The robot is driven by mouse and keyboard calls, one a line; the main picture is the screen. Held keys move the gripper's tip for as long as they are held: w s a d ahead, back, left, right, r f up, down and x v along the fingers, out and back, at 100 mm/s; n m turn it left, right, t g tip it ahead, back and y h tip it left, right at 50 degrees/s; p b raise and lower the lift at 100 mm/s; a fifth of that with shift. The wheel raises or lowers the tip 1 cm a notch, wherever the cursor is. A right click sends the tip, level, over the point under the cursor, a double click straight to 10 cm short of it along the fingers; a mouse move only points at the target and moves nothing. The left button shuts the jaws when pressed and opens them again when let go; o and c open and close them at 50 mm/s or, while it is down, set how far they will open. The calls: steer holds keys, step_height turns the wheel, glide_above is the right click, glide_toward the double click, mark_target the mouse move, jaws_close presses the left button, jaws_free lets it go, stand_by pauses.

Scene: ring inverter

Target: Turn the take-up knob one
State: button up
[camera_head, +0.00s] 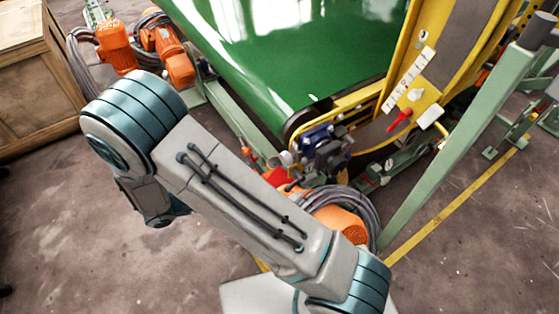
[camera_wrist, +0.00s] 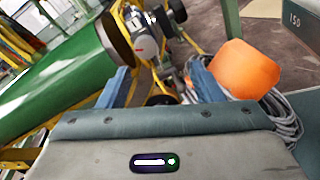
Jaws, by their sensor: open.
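My gripper (camera_wrist: 160,68) shows in the wrist view with its two blue fingers apart and nothing between them. Beyond the fingertips is the end of the green conveyor belt (camera_wrist: 62,72), with a dark blue and grey take-up mechanism (camera_wrist: 150,20) beside its dark roller. The mechanism also shows in the head view (camera_head: 325,145), at the belt's near right corner. I cannot tell which part of it is take-up knob one. In the head view a red handle (camera_head: 402,115) sits on the yellow panel. My gripper is not clearly visible in the head view.
An orange motor (camera_wrist: 246,70) and coiled grey cable lie close to the right finger in the wrist view. Green frame legs (camera_head: 455,140) stand at the right. A wooden crate (camera_head: 38,75) and orange motors (camera_head: 117,47) are at the left. The lower-left floor is clear.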

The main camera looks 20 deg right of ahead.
mark_target(283, 160)
steer(key=w+d+t, duration=0.1)
steer(key=d, duration=0.2)
steer(key=w+d+f+n+t, duration=0.1)
steer(key=w+d, duration=0.1)
steer(key=d, duration=0.2)
steer(key=w+d, duration=0.1)
steer(key=d, duration=0.2)
steer(key=shift+w+d+f+n+t+h, duration=0.3)
steer(key=shift+w+d+n+t+h, duration=0.05)
steer(key=shift+d+n+t+h, duration=0.05)
steer(key=c, duration=1)
steer(key=shift+r+p, duration=0.1)
steer(key=shift+p, duration=0.25)
